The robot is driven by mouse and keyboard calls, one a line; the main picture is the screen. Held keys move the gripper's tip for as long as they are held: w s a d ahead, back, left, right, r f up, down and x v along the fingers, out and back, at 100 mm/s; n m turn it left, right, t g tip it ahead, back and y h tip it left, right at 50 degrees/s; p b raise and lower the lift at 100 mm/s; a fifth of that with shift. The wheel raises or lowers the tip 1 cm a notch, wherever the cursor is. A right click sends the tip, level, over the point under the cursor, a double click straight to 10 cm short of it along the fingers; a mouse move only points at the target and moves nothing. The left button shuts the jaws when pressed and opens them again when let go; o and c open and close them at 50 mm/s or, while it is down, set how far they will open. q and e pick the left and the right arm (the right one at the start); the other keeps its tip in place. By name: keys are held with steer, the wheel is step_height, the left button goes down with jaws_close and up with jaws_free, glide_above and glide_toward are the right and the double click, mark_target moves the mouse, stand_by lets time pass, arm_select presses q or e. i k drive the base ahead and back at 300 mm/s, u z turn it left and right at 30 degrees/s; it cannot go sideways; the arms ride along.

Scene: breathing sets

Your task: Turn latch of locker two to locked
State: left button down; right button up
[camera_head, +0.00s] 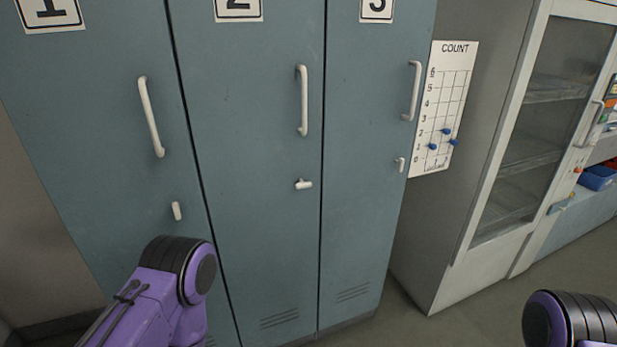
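Locker two (250,120) is the middle of three blue-grey locker doors and looks shut. Its white latch (304,184) lies level, sideways, below the white vertical handle (302,100). The latches of locker one (177,211) and locker three (400,164) stand roughly upright. A purple and black link of my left arm shows at the lower left, in front of locker one. Part of my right arm shows at the lower right corner. Neither gripper is in the picture, and nothing of mine covers locker two's latch.
A white count board (443,108) with blue pegs hangs on the grey side panel right of locker three. A glass-door cabinet (535,130) stands farther right, with a blue bin (598,178) beyond it. Grey floor (480,325) is clear at the lower right.

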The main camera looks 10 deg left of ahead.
mark_target(302, 184)
steer(key=u, duration=1.65)
steer(key=i, duration=0.8)
steer(key=z, duration=0.25)
